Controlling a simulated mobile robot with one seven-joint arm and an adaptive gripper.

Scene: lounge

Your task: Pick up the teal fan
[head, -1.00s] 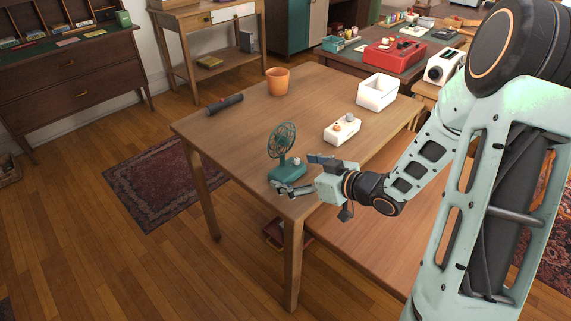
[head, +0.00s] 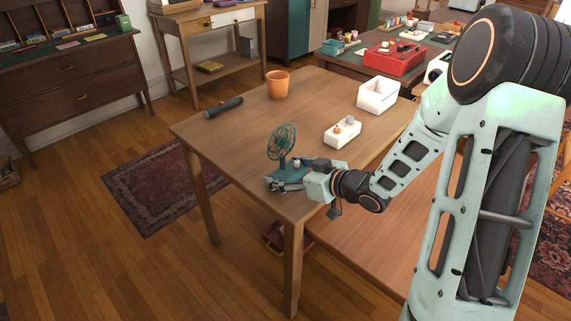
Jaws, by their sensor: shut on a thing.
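The teal fan (head: 281,141) stands upright near the front corner of the wooden table (head: 232,142) in the head view. It has a round caged head on a short post above a wide base. My gripper (head: 289,176) reaches in from the right, low down, and is shut on the fan at its base. The fingers partly cover the base, so I cannot tell exactly where each one touches it. The fan seems to be at table height; no clear gap shows beneath it.
An orange pot (head: 278,85) and a dark cylinder (head: 223,107) are at the table's back left. A white device with knobs (head: 342,132) and a white open box (head: 377,96) lie behind my gripper. The table's middle is clear. The front corner is close to the fan.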

